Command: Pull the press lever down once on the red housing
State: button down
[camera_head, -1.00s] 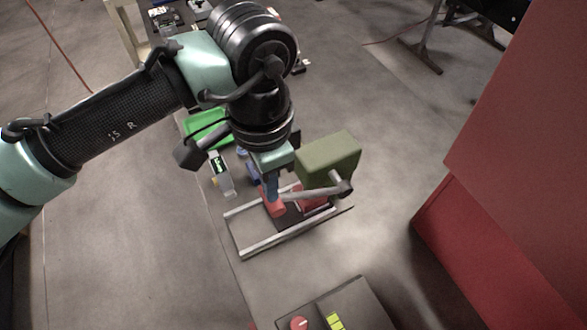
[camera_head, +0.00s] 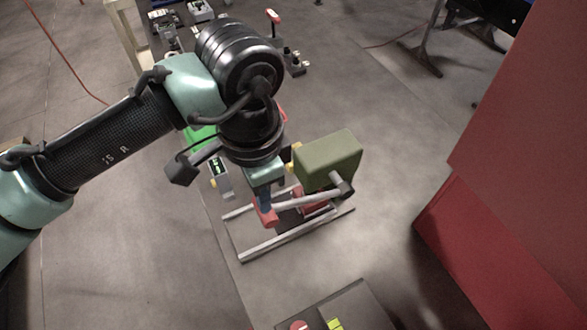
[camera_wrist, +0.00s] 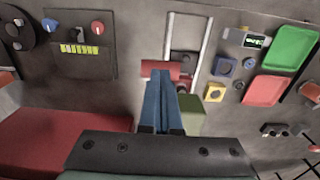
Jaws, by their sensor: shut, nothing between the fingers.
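The press has an olive-green block (camera_head: 330,160), a grey lever (camera_head: 308,200) pivoted at its lower right corner, and a red part (camera_head: 322,209) partly hidden below. The lever runs left to a red cylindrical grip (camera_head: 268,220). My gripper (camera_head: 266,207) is shut and points down, its blue fingertips at the red grip. In the wrist view the shut fingers (camera_wrist: 160,80) overlap the red grip (camera_wrist: 174,69); the olive block (camera_wrist: 194,113) is right of them. They appear to touch the grip from above, with nothing between them.
Two pale rails (camera_head: 285,241) frame the press base. A dark control box (camera_head: 345,308) with a red knob stands in front. A green tray (camera_wrist: 290,47) and a display unit (camera_head: 220,176) lie nearby. A large red cabinet (camera_head: 520,130) fills the right.

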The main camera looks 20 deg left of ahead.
aim_at(259, 212)
jog(key=shift+f, duration=0.15)
jog(key=shift+s+a+f+b, duration=0.1)
jog(key=shift+s+f+b, duration=0.05)
jog(key=shift+f+b, duration=0.25)
jog(key=shift+s+a+f+b, duration=0.15)
jog(key=shift+f+b, duration=0.1)
jog(key=shift+f, duration=0.25)
jog(key=shift+s+f+b, duration=0.15)
jog(key=shift+f+b, duration=0.55)
jog(key=shift+f, duration=0.4)
jog(key=shift+a+f+b, duration=0.1)
jog(key=shift+f+b, duration=0.6)
jog(key=shift+f, duration=0.35)
